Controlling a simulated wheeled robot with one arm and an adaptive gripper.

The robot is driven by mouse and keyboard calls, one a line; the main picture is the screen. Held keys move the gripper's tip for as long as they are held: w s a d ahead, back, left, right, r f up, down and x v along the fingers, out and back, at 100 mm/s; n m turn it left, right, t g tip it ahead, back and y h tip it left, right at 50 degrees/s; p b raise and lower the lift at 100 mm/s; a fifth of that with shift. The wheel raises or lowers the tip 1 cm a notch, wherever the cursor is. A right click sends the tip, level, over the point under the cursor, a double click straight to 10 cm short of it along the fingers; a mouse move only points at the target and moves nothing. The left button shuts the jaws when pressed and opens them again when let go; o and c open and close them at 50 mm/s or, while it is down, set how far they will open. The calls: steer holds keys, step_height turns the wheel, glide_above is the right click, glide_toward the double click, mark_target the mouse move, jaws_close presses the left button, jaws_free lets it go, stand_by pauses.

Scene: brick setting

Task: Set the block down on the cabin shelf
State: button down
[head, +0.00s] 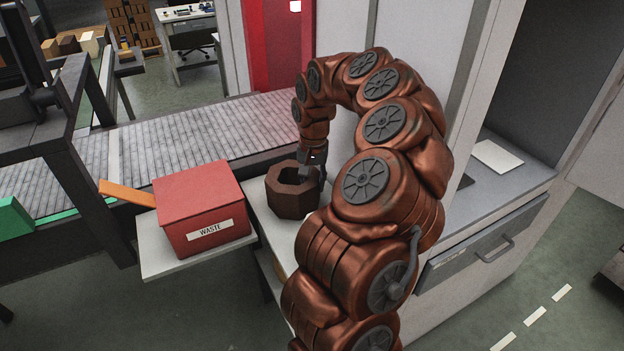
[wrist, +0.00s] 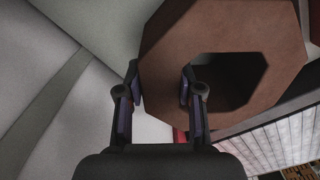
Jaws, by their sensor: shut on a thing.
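The block (head: 291,191) is a brown, octagonal ring-shaped piece with a large hole through it. My gripper (head: 313,172) is shut on its right wall in the head view. In the wrist view my gripper (wrist: 160,82) has one finger outside the block (wrist: 215,35) and the other in its hole. The block is over a pale surface (head: 258,215) beside the red box; I cannot tell whether it touches it. A grey shelf-like surface (head: 477,195) in the white cabin at right seems to be the cabin shelf; my arm partly hides it.
A red WASTE box (head: 199,204) stands on a pale ledge (head: 152,250) left of the block. A roller conveyor (head: 215,130) runs behind. A white sheet (head: 497,156) lies on the cabin surface, above a drawer with a handle (head: 495,251). Bare surface shows around the sheet.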

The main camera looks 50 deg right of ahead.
steer(key=c, duration=0.7)
jaws_free()
steer(key=shift+c, duration=0.2)
step_height(320, 180, up, 12)
steer(key=f+b, duration=0.1)
steer(key=a+r+n, duration=0.4)
steer(key=a+n, duration=0.1)
steer(key=a, duration=0.8)
steer(key=s+a+n, duration=0.3)
steer(key=s+a, duration=0.2)
steer(key=a, duration=0.5)
steer(key=s+a+f+n+g, duration=0.1)
steer(key=s+a+f, duration=0.3)
steer(key=s, duration=0.5)
steer(key=s+a+f+n+g, duration=0.1)
steer(key=s+a+f+n, duration=0.1)
steer(key=s+a+f, duration=0.3)
steer(key=s, duration=0.4)
steer(key=shift+s+a+f, duration=0.3)
steer(key=shift+s, duration=0.1)
